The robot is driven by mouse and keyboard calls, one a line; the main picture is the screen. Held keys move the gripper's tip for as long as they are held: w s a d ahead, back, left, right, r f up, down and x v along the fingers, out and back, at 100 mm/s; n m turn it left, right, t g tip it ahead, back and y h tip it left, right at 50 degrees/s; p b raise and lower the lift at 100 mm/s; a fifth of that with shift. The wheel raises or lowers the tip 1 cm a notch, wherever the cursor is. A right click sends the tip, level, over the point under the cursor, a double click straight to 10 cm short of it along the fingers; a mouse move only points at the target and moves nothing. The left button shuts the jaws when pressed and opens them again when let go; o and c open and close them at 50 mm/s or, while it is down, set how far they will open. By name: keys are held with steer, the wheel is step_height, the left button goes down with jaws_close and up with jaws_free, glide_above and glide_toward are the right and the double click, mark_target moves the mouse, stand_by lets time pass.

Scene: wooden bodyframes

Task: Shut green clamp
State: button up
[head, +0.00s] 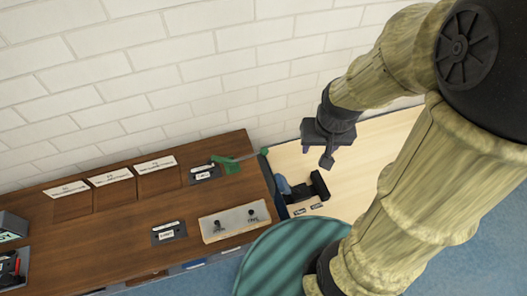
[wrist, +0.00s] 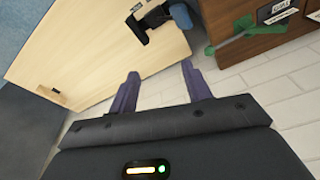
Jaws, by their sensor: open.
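The green clamp (head: 230,163) sits at the back right corner of the dark wooden bench, by a small dark label plate. Its green lever sticks out to the right past the bench edge. In the wrist view the clamp (wrist: 243,29) shows at the upper right, with its lever pointing left and down. My gripper (head: 326,160) is to the right of the clamp, above the pale wooden surface and apart from the lever. In the wrist view my gripper (wrist: 160,85) has its two purple fingers spread with nothing between them.
A dark-and-blue device (head: 300,190) stands on the pale wooden surface (head: 375,150) just right of the bench. A switch plate (head: 235,221) with two knobs lies on the dark bench (head: 120,225). A green round thing (head: 285,262) is in front. A white brick wall (head: 150,70) runs behind.

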mark_target(264, 152)
steer(key=w+f+m+g+y+b, duration=0.3)
steer(key=f+m+y, duration=0.15)
steer(key=f, duration=0.45)
steer(key=w+f+m+g+y+b, duration=0.35)
steer(key=f+m, duration=0.25)
steer(key=f, duration=0.3)
steer(key=w+d+f+m+t+y+b, duration=0.3)
steer(key=w+m+y, duration=0.3)
steer(key=y, duration=0.4)
steer(key=shift+w+d+m+t+b, duration=0.15)
steer(key=shift+d+m+t+b, duration=0.25)
steer(key=shift+d+t, duration=0.4)
steer(key=a+p, duration=0.2)
steer(key=a, duration=1.4)
steer(key=shift+a+f, duration=0.1)
steer(key=shift+a, duration=0.55)
